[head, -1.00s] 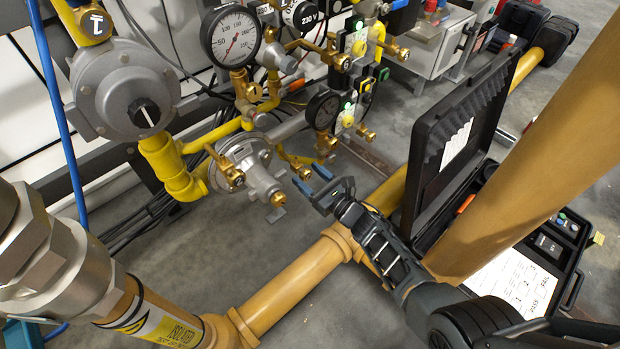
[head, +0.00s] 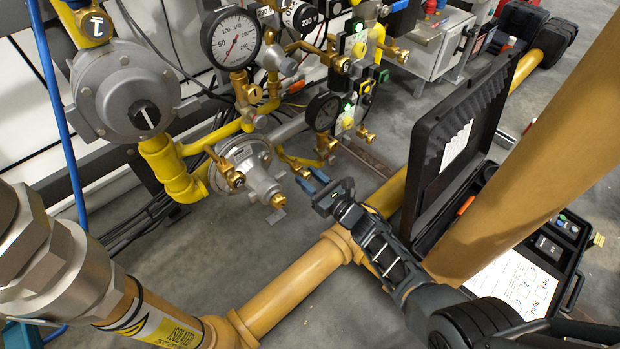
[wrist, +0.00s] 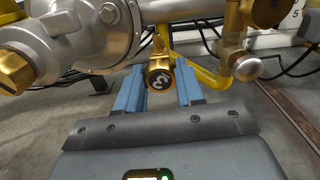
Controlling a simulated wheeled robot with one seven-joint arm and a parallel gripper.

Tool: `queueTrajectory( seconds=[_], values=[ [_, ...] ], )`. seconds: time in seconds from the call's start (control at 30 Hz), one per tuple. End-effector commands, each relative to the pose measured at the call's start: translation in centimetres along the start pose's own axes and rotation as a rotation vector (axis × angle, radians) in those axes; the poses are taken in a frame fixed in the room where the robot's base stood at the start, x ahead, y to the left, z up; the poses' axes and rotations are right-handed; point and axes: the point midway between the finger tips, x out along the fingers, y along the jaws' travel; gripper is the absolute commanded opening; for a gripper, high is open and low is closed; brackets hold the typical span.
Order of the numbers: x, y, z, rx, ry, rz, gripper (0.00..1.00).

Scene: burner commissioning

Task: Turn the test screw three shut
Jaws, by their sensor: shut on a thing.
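Test screw three (wrist: 160,78) is a brass knob with a "3" on its dark end face, low on the grey valve body. In the wrist view it sits between the two blue fingers of my gripper (wrist: 159,74). The gripper is shut on it. In the head view my gripper (head: 311,179) reaches it from the lower right, and the screw (head: 304,172) shows just past the fingertips. How far the screw is turned cannot be told.
The grey valve body (head: 248,165) is left of my gripper, with another brass fitting (head: 278,200). A thick ochre pipe (head: 290,285) runs below, and an open black case (head: 455,140) stands to the right.

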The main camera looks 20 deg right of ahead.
Motion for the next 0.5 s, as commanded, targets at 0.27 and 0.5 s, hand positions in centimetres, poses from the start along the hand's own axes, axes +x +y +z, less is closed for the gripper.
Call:
queueTrajectory(
  seconds=[0.27,0.5],
  values=[
    [-0.04,-0.04,-0.03,0.084,0.0,0.0,0.07],
    [-0.04,-0.11,-0.04,0.267,0.0,0.0,0.07]
  ],
)
